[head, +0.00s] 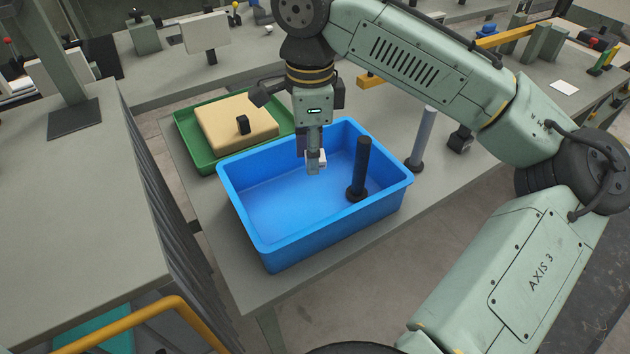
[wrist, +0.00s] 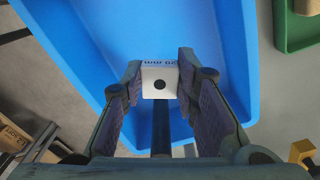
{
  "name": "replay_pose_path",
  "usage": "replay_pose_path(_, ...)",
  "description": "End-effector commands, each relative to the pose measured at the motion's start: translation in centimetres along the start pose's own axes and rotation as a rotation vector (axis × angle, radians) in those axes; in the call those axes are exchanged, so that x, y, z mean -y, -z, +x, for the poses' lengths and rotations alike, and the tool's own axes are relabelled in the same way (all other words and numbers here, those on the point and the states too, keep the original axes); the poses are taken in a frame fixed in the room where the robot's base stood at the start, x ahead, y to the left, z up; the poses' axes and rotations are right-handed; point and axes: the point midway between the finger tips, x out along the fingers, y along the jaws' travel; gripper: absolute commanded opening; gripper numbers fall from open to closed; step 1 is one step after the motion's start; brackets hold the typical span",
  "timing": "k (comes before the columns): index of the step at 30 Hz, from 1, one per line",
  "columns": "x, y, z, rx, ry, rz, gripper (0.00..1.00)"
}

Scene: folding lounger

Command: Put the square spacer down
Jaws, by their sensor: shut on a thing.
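The square spacer (wrist: 160,82) is a small white block with a dark round hole and the print "20 mm". My gripper (wrist: 158,92) is shut on it, one finger on each side. In the head view my gripper (head: 315,165) points down inside the outline of the blue bin, and the spacer (head: 322,158) shows pale between the fingers. The gap between the spacer and the bin floor cannot be judged exactly.
The blue bin (head: 257,245) stands on a grey table (head: 225,265). A dark post on a round base (head: 361,165) stands in it, right of my gripper. A green tray (head: 190,150) with a beige block (head: 225,125) is behind left. A grey post (head: 423,135) stands right of the bin.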

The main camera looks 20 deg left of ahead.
Motion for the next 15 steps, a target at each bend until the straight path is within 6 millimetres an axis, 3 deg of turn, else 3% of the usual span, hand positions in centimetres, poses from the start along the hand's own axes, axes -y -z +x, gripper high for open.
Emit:
replay_pose_path(7,-0.1,0.0,4.3,0.0,-0.003,0.0,0.13)
replay_pose_path(15,-0.1,0.0,6.8,0.001,-0.002,0.0,0.13)
